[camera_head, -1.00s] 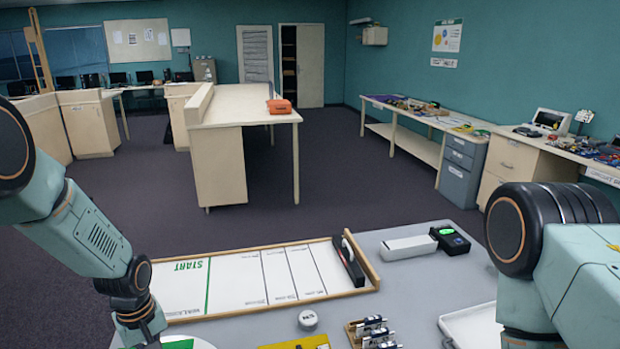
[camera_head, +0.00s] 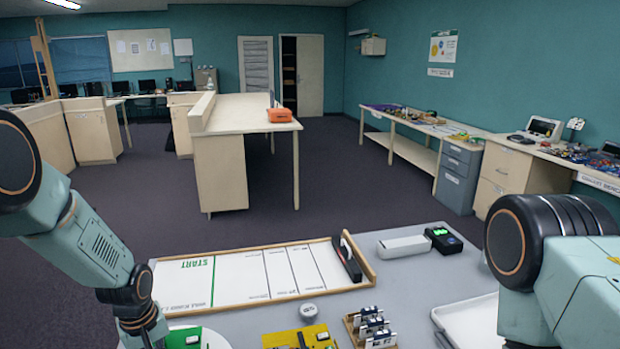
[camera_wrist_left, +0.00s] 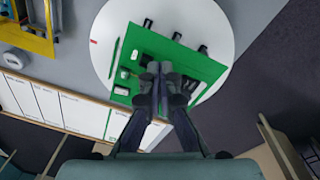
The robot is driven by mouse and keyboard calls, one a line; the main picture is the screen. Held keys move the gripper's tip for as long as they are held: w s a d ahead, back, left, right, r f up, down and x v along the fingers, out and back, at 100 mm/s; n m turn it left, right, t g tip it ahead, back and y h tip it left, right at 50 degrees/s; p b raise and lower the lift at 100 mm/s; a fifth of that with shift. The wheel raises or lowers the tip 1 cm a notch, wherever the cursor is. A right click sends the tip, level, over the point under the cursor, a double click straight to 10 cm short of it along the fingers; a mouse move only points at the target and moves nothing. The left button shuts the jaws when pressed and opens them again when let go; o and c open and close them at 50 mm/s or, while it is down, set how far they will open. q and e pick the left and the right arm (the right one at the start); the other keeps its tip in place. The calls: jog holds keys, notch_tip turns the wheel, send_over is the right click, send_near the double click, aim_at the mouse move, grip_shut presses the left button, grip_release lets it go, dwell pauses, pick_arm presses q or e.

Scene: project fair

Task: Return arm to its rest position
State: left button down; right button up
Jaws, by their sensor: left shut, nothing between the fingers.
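My left arm (camera_head: 100,250) comes in from the left and reaches down to the bottom edge in the head view, where its fingertips are cut off. In the left wrist view my left gripper (camera_wrist_left: 160,68) is shut and empty, its two fingertips together. It appears over a green board (camera_wrist_left: 180,62) on a round white surface (camera_wrist_left: 218,30); I cannot tell the height of the gap. My right arm (camera_head: 570,250) is at the right edge; its gripper is not in view.
A wood-framed START track (camera_head: 240,280) lies on the grey table (camera_head: 400,275). Near it are a white puck (camera_head: 308,311), a yellow board (camera_head: 285,340), a small rack (camera_head: 370,328), a white box (camera_head: 404,246), a black device (camera_head: 443,239) and a white tray (camera_head: 470,322).

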pick_arm(q)
jog(key=shift+d+f+m+t, duration=0.35)
jog(key=shift+d+m+t, duration=0.15)
jog(key=shift+d, duration=0.1)
jog(key=s+d+f+m+b, duration=0.1)
jog(key=s+f+b, duration=0.1)
jog(key=s+f, duration=0.1)
jog(key=s+d+f+m+b, duration=0.1)
jog(key=s+d+f+b, duration=0.1)
jog(key=s+f, duration=0.2)
jog(key=s+d+f+m+t+b, duration=0.1)
jog(key=s+f+b, duration=0.1)
jog(key=f, duration=0.3)
jog(key=shift+s+d+m+h, duration=0.15)
jog(key=shift+s+d+m, duration=0.05)
jog(key=shift+s, duration=0.25)
jog(key=shift+s+d+m+h, duration=0.15)
jog(key=shift+s+m, duration=0.05)
jog(key=shift+s, duration=0.2)
jog(key=s+d+f+m+g+b, duration=0.1)
jog(key=s+f+b, duration=0.5)
jog(key=s, duration=0.5)
jog(key=s+d+f+m+g+b, duration=0.1)
jog(key=s+f+b, duration=0.4)
jog(key=s, duration=0.6)
notch_tip(320, 180, down, 3)
jog(key=shift+s+r+g+b, duration=0.15)
jog(key=shift+s+g+b, duration=0.1)
jog(key=shift+g+b, duration=0.2)
